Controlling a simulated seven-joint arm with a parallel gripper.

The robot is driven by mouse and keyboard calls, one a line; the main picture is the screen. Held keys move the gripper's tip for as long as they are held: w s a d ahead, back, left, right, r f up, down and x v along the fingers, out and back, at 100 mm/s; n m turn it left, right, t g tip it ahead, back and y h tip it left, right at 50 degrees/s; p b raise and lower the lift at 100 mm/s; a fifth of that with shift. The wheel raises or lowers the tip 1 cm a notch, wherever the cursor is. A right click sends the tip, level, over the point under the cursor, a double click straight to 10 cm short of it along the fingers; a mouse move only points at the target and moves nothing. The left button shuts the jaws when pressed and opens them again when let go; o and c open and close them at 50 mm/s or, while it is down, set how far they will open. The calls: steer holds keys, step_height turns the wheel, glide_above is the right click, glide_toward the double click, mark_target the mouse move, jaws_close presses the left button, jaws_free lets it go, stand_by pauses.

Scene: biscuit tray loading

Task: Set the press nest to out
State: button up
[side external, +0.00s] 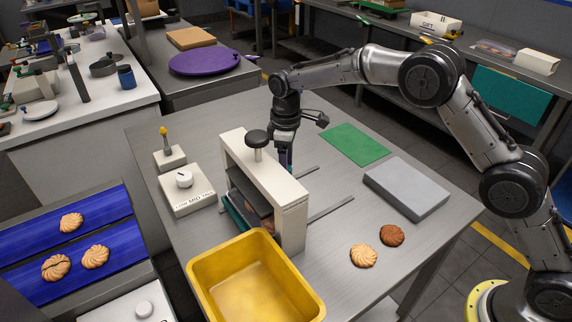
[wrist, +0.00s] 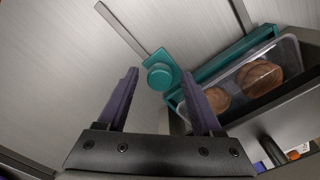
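The press (side external: 292,196) is a cream frame with a black knob on top, standing mid-table. Its teal nest (side external: 233,213) sits under the frame, mostly hidden there. In the wrist view the nest (wrist: 222,65) holds a clear tray (wrist: 291,52) with two brown biscuits (wrist: 260,77). A round teal knob (wrist: 160,76) sticks out from the nest's end. My gripper (side external: 287,163) points down just behind the press. In the wrist view my gripper (wrist: 160,72) is open, its purple fingers apart with the knob showing between their tips. I cannot tell whether they touch it.
Two thin rails (side external: 331,207) run out from the press across clear table. A grey block (side external: 407,188), green mat (side external: 354,144) and two loose biscuits (side external: 364,256) lie right. A yellow bin (side external: 207,278) stands in front; a dial box (side external: 187,195) and yellow-tipped lever (side external: 164,141) stand left.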

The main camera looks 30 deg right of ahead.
jaws_close()
stand_by(1.2)
